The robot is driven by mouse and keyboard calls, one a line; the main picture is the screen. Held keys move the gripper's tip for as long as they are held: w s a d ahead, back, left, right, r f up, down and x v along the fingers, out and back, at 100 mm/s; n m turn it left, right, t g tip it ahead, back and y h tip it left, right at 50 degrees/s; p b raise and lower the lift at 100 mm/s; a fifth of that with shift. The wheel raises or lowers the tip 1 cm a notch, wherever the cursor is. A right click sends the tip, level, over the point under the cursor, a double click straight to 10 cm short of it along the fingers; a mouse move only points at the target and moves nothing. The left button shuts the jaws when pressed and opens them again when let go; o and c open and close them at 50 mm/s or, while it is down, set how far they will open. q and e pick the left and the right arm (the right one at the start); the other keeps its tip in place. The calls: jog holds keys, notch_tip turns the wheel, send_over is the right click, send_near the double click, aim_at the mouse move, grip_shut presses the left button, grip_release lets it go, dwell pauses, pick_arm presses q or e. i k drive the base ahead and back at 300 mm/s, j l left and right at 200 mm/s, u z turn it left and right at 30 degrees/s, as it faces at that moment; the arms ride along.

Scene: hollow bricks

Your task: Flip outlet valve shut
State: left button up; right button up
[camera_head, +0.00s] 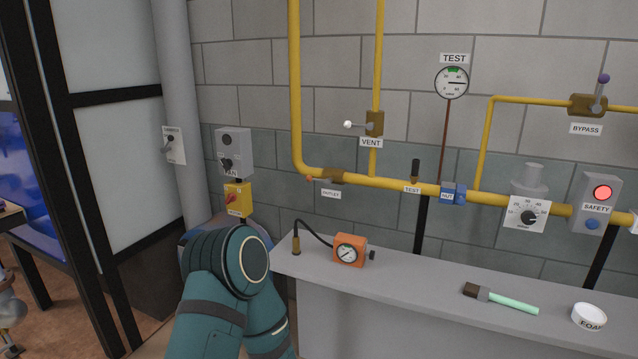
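The outlet valve (332,175) is a brass body on the yellow pipe, left of centre, just right of the pipe's lower bend. Its short lever, with an orange-red tip (309,178), points left, roughly along the pipe. The label OUTLET (331,194) hangs just below it. A teal arm link of mine rises at the bottom, left of centre, below and left of the valve and apart from it. Neither of my grippers is in view.
A grey bench (410,280) runs below the pipe, carrying an orange gauge box (349,250), a brush (500,299) and a white FOAM tub (589,316). The vent valve (374,123), test valve (415,180) and bypass valve (588,104) are nearby. A yellow switch box (238,199) hangs left.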

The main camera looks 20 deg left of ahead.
aim_at(309, 178)
jog(key=i+j+u, duration=0.1)
jog(key=i+j, duration=0.4)
jog(key=i+j+u, duration=0.15)
jog(key=i+j, duration=0.35)
jog(key=i, duration=0.2)
